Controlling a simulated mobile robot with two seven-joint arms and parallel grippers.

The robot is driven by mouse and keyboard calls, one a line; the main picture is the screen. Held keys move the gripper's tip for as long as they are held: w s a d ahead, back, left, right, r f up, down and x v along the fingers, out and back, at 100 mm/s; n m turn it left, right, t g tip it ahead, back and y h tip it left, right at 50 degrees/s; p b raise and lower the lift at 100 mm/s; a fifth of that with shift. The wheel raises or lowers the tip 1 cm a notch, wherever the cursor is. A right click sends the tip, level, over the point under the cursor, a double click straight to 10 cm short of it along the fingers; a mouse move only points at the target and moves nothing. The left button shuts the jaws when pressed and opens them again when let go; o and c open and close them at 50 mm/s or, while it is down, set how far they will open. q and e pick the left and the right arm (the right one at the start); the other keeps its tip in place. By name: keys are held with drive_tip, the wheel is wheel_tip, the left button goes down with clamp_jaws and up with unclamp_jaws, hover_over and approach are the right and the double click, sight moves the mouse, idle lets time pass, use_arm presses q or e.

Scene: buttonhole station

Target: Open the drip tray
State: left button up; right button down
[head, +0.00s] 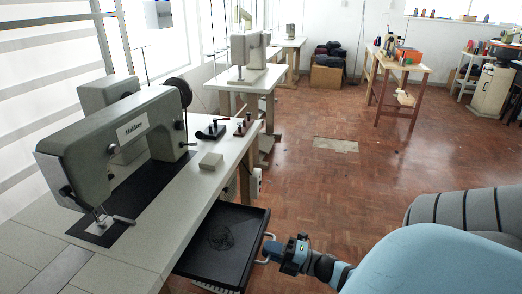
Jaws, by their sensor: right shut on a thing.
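The black drip tray (240,218) sticks out from under the right edge of the sewing table, at a lower level than the tabletop. Its left part is hidden by the table. A dark coiled shape lies on its floor. A light, bar-shaped handle (267,238) stands off its right side. My right gripper (270,249) reaches in from the lower right and is shut on the handle; its fingertips are small and partly hidden. My left gripper is out of view.
The sewing table (208,180) carries a grey-green sewing machine (120,140), a small pale box (211,160) and a dark spool stand (211,131). Brown tiled floor (340,190) is clear right of the tray. A wooden workbench (402,64) stands farther back.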

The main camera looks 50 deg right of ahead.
drive_tip(key=c, duration=1.5)
unclamp_jaws()
drive_tip(key=p+v, duration=0.1)
drive_tip(key=v, duration=1.3)
drive_tip(key=shift+w, duration=0.1)
drive_tip(key=shift+r, duration=0.1)
